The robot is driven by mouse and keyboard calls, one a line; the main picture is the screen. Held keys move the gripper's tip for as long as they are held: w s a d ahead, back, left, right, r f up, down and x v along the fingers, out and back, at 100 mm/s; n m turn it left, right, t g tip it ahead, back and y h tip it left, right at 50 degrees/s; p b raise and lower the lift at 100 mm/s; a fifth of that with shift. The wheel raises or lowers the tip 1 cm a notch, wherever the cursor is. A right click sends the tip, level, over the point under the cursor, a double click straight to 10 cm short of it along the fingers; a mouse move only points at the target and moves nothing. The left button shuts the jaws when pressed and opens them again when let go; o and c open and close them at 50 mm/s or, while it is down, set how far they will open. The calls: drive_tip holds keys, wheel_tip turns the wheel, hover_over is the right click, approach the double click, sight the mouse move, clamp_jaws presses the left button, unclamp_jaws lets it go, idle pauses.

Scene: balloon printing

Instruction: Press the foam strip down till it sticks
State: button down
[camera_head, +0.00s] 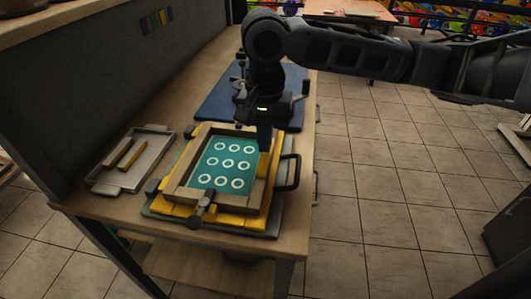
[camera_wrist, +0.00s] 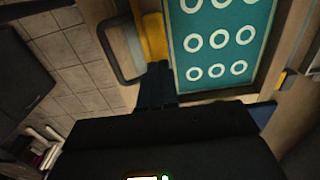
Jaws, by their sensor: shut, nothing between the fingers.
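A yellow foam strip (camera_head: 263,165) lies along the right side of a wooden frame; it also shows in the wrist view (camera_wrist: 154,37). The frame (camera_head: 178,186) surrounds a teal panel (camera_head: 222,164) with rows of white rings. My gripper (camera_head: 265,143) is shut and empty, pointing down at the far end of the strip. Its dark fingers (camera_wrist: 156,84) seem to touch or hover just over the strip; I cannot tell which. They hide the strip's far end.
A black handle (camera_head: 290,172) sticks out right of the yellow base (camera_head: 254,222). A clamp (camera_head: 201,208) sits at the frame's front. A blue mat (camera_head: 222,108) lies behind.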

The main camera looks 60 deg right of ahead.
wheel_tip(320, 180, up, 6)
drive_tip(key=p, duration=0.5)
drive_tip(key=shift+r, duration=0.2)
